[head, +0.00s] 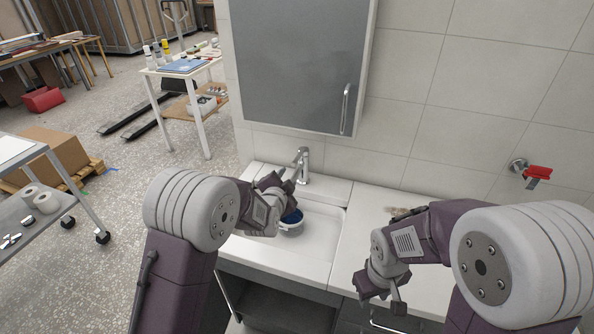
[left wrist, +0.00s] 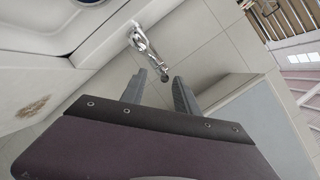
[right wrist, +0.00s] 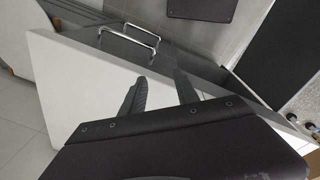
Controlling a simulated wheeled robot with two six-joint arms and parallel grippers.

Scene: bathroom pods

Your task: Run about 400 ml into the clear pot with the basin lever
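The clear pot (head: 291,226) stands in the white basin, below the tap. It shows blue inside and is partly hidden by my left gripper; only a sliver of it shows at the top of the left wrist view (left wrist: 86,2). The chrome basin tap (head: 303,163) rises at the back of the basin. In the left wrist view the tap (left wrist: 145,42) ends in a dark tip between and beyond my left fingertips. My left gripper (head: 287,184) is open; contact with the lever cannot be told. My right gripper (head: 383,290) is open and empty, low before the counter.
A grey cabinet (head: 297,60) hangs above the basin, close to the left arm. A red-handled wall valve (head: 538,172) is at the right. A trolley (head: 30,215) stands far left.

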